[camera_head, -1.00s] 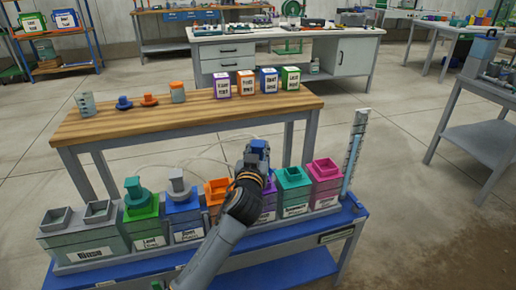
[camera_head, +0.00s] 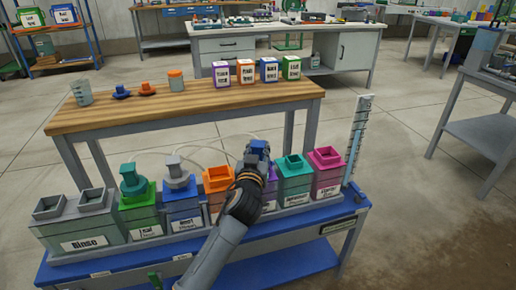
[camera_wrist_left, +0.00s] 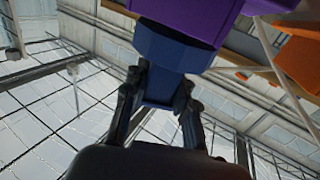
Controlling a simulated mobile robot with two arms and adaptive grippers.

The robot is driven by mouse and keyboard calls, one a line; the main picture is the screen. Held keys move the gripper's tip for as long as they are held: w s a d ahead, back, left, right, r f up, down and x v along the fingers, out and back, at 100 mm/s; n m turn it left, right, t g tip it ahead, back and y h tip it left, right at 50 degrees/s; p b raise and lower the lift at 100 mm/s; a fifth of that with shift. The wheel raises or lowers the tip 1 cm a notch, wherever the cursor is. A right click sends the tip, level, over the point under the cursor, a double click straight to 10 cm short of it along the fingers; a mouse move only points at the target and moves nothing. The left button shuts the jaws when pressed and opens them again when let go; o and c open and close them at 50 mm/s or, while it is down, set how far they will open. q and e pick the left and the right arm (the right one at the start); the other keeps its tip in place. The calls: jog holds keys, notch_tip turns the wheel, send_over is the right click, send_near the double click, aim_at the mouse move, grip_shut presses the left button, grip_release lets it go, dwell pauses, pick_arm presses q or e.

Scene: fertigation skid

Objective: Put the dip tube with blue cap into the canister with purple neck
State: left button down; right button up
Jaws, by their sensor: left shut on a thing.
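My left gripper (camera_head: 257,158) is shut on the blue cap (camera_head: 258,147) of the dip tube, over the row of canisters. The canister with the purple neck (camera_head: 271,188) stands between the orange and teal ones, mostly hidden behind my left arm. In the left wrist view, my gripper's fingers (camera_wrist_left: 158,105) pinch the blue cap (camera_wrist_left: 160,58), and a purple part (camera_wrist_left: 185,15) lies right against the cap's wider end. The tube itself is hidden, and I cannot tell whether the cap is fully seated. My right gripper is not in view.
Neighbouring canisters are orange (camera_head: 217,181), teal (camera_head: 293,175), pink (camera_head: 326,170), blue (camera_head: 181,200) and green (camera_head: 138,205). A clear graduated cylinder (camera_head: 357,140) stands at the right end. Behind, a wooden bench (camera_head: 180,115) holds labelled boxes, small caps and jars.

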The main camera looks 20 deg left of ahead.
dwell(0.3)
pick_arm(q)
jog(key=c, duration=1)
grip_release()
jog(key=shift+s+f, duration=0.1)
jog(key=s+d, duration=0.2)
jog(key=s, duration=0.9)
jog(key=shift+s, duration=0.35)
